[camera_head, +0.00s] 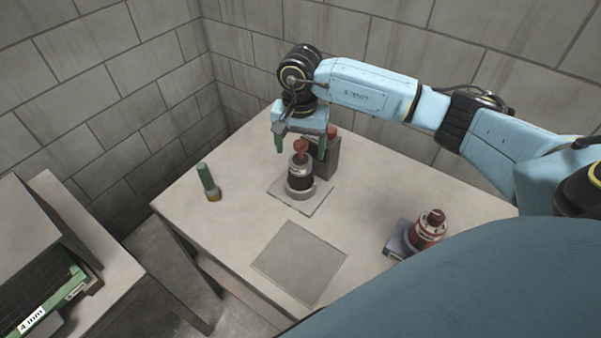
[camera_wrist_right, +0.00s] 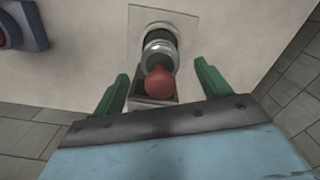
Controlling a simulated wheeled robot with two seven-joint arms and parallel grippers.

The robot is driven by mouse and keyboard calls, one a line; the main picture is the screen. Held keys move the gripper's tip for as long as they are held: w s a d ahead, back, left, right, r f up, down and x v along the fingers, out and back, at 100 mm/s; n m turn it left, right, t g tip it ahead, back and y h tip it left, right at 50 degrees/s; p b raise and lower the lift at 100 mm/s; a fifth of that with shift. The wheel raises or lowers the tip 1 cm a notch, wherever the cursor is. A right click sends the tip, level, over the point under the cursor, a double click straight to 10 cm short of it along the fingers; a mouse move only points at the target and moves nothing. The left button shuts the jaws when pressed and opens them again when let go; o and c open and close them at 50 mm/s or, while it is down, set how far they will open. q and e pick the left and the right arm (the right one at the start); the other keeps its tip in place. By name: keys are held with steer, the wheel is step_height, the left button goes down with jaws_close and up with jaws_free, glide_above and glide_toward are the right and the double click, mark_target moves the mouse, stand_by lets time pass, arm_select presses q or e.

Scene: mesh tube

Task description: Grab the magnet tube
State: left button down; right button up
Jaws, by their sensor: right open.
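A black tube with a pale label and a red knob (camera_head: 300,177) stands upright in a round grey base on a thin square plate; I take it for the magnet tube. My right gripper (camera_head: 300,146) is open, with its green fingers pointing down near the knob. In the right wrist view the red knob (camera_wrist_right: 160,82) shows between the two open fingers (camera_wrist_right: 162,80), with a gap on each side. Nothing is held. The exact height of the fingers over the knob is hard to tell. My left gripper is not in view.
A dark grey box (camera_head: 327,160) with a red top stands close behind the tube. A green bottle-like tube (camera_head: 207,180) stands at the left edge of the table (camera_head: 240,215). A red cylinder (camera_head: 430,227) in a blue-grey base stands right. A bare square plate (camera_head: 299,262) lies in front.

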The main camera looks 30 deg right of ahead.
mark_target(300, 158)
step_height(300, 158, down, 3)
steer(key=shift+d+f, duration=0.1)
steer(key=shift+w, duration=0.1)
steer(key=c, duration=1.6)
